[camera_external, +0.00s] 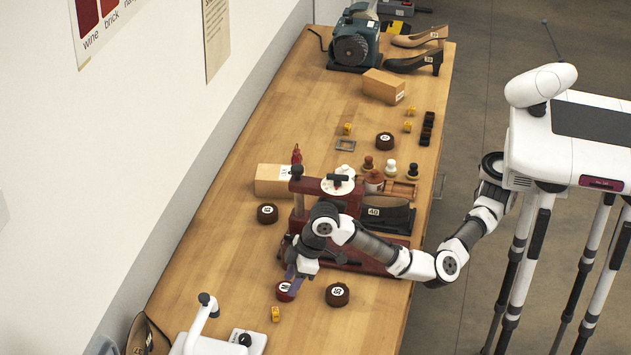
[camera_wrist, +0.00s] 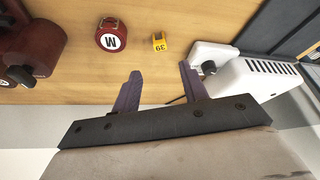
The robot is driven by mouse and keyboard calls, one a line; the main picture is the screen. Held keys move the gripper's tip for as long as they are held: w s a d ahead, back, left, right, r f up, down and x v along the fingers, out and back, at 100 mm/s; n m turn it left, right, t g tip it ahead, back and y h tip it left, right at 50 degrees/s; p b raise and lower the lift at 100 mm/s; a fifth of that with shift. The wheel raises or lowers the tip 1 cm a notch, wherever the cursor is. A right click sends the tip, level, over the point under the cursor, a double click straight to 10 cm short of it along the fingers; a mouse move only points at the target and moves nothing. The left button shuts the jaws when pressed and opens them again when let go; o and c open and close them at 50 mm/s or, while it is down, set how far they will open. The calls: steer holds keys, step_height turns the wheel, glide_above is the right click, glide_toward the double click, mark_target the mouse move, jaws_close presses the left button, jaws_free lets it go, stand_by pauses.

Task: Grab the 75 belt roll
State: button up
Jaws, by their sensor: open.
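Several dark brown belt rolls with white labels lie on the table: one dark roll (camera_external: 338,294) in front of the press, one dark roll (camera_external: 268,214) at its left, one dark roll (camera_external: 385,141) further back. I cannot read their labels surely, so I cannot tell which is 75. A red roll (camera_external: 286,291) marked M also shows in the wrist view (camera_wrist: 111,36). My gripper (camera_external: 291,272) is above the table near the red roll, left of the front dark roll. In the wrist view my gripper (camera_wrist: 160,76) is open, with nothing between the fingers.
The dark red press (camera_external: 355,258) stands close behind my gripper, under my arm. A yellow cube (camera_wrist: 159,42) marked 39 lies near the red roll. A white machine (camera_wrist: 245,78) stands at the right in the wrist view. The wall runs along the table's left side.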

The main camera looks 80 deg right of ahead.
stand_by(0.3)
steer(key=o, duration=0.9)
steer(key=shift+c, duration=0.2)
steer(key=shift+r, duration=0.1)
